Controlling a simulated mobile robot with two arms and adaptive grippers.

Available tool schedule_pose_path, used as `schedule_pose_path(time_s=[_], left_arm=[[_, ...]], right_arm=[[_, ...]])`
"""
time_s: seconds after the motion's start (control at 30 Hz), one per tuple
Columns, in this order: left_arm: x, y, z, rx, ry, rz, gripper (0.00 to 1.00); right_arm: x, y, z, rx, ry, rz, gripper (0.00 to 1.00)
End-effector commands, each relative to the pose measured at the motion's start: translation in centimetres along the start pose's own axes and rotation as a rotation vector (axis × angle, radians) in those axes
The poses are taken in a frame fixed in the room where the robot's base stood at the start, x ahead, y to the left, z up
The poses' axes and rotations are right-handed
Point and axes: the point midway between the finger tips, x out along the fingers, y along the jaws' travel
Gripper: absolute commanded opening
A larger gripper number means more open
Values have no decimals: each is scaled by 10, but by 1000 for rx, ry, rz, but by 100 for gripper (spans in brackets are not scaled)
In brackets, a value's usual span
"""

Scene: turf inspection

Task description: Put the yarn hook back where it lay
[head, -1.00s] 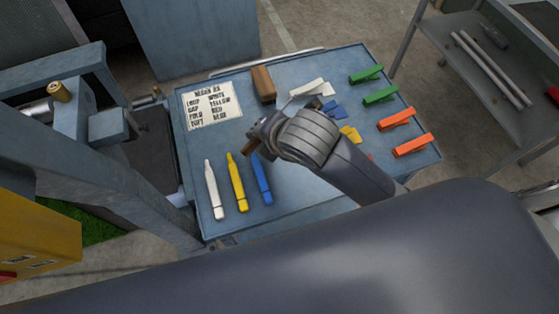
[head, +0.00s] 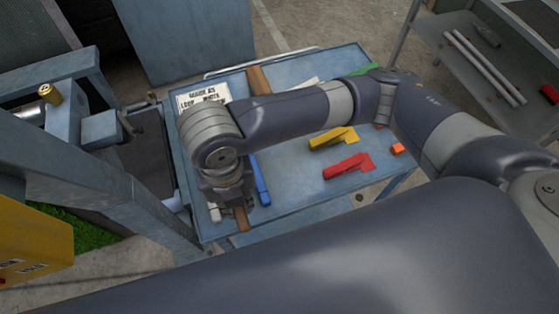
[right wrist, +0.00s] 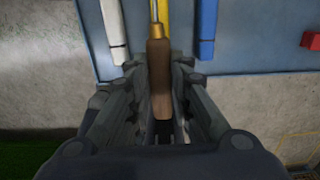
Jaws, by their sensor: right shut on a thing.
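The yarn hook (right wrist: 158,85) has a brown wooden handle, a brass collar and a thin metal shaft. My right gripper (head: 234,204) is shut on its handle, over the near left edge of the blue table (head: 300,190). In the head view only the end of the wooden handle (head: 241,219) shows beneath the gripper. In the right wrist view the hook lies in front of the yellow marker-like tool (right wrist: 163,12), and the shaft's tip cannot be made out. Whether the hook touches the table I cannot tell. My left gripper is not in view.
The white tool (right wrist: 112,30) and blue tool (right wrist: 207,30) lie on either side of the hook. A printed card (head: 203,95) and wooden block (head: 258,80) lie farther back. Yellow (head: 333,138) and red (head: 346,167) flags lie right. A grey frame (head: 70,150) stands left.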

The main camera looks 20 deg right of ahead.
Motion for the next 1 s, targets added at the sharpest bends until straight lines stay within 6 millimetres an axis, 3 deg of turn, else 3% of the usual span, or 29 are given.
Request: schedule_pose_path(time_s=[0.5,0.77,1.0], left_arm=[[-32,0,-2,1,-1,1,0],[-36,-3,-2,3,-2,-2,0],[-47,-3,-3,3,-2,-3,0]], right_arm=[[9,-105,74,8,0,-1,0],[15,-121,87,2,0,2,0],[43,-121,86,1,2,2,0]])
